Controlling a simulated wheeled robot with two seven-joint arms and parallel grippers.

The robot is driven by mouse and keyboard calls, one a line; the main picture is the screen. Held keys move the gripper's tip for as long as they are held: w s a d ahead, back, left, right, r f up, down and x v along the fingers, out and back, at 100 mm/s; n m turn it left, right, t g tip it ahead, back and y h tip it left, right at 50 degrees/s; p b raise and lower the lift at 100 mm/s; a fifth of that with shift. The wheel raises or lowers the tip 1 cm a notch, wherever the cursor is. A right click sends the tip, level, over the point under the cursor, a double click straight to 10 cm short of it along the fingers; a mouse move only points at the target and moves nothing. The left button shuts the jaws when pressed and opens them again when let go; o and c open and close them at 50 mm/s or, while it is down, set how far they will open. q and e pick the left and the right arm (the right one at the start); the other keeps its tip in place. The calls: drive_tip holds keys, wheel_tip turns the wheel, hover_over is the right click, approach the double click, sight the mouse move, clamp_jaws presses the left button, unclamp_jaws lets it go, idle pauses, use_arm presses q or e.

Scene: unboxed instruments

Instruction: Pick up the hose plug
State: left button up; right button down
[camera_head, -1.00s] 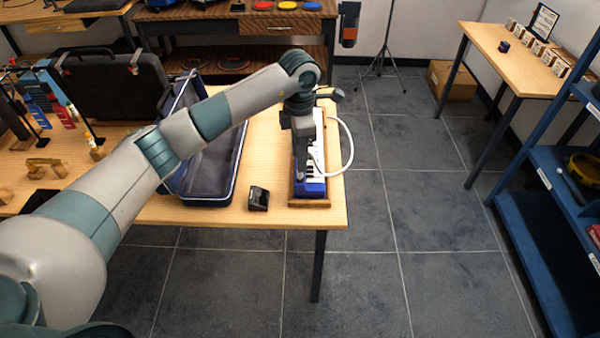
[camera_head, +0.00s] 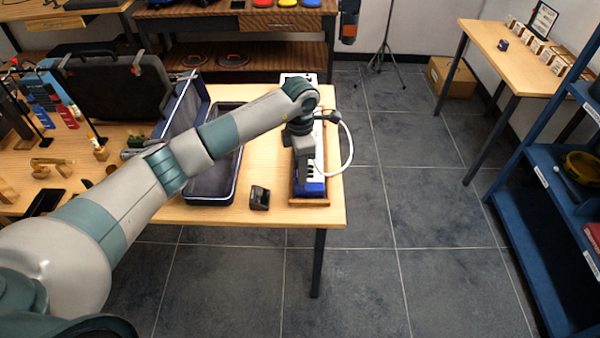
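A blue and white keyboard instrument (camera_head: 312,188) lies in a brown wooden tray (camera_head: 311,202) at the right end of the table. A white hose (camera_head: 348,150) loops out over the table's right edge from beside my wrist and back toward the keys. I cannot make out the hose plug as a separate part; my wrist may cover it. My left gripper (camera_head: 303,180) points down over the keys. Its fingers are dark and small, so I cannot tell whether they are open or hold anything. My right gripper is not in view.
An open blue case (camera_head: 213,200) stands left of the keyboard, with a small black object (camera_head: 260,198) between them. A black case (camera_head: 115,95) stands farther left. A blue shelf (camera_head: 530,230) is at the right. The floor between is clear.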

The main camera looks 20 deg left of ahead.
use_arm(q)
clamp_jaws()
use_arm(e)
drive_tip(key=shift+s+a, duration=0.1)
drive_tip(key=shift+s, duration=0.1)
